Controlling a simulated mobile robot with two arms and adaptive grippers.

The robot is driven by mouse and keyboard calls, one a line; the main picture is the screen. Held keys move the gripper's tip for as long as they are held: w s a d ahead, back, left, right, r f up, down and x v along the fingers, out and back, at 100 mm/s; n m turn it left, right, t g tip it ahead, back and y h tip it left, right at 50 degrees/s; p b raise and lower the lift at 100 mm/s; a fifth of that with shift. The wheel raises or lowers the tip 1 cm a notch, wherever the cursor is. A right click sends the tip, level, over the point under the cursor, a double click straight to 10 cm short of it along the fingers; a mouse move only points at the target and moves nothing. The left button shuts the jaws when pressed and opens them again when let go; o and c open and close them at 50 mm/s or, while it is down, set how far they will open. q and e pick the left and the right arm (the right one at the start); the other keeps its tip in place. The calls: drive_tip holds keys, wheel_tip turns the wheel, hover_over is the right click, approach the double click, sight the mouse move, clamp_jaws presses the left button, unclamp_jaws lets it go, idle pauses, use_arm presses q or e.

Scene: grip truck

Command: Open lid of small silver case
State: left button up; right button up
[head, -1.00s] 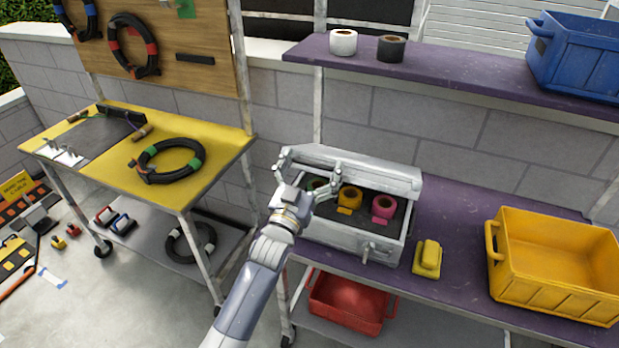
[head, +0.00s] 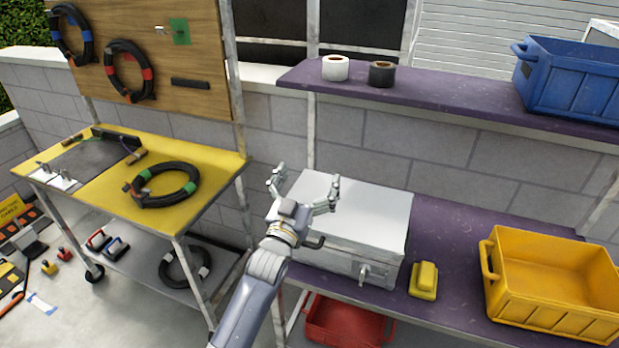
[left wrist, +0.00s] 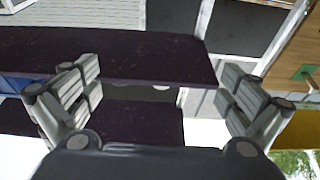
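The small silver case (head: 350,225) stands on the purple lower shelf in the head view. Its lid (head: 365,205) lies down flat over the box, so the inside is hidden. A latch (head: 366,274) shows on its front. My left gripper (head: 306,178) is open and empty, in front of and over the left part of the case in the picture. Whether it touches the lid cannot be told. In the left wrist view its two fingers (left wrist: 162,70) are spread wide with nothing between them. My right gripper is not in view.
A yellow block-like item (head: 424,281) sits right of the case, and a yellow crate (head: 535,317) stands farther right. The upper purple shelf (head: 450,97) holds tape rolls and a blue crate (head: 575,85). A red bin (head: 345,325) is below. A yellow table (head: 100,185) stands left.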

use_arm(q)
drive_tip(key=v, duration=1.2)
idle(0.4)
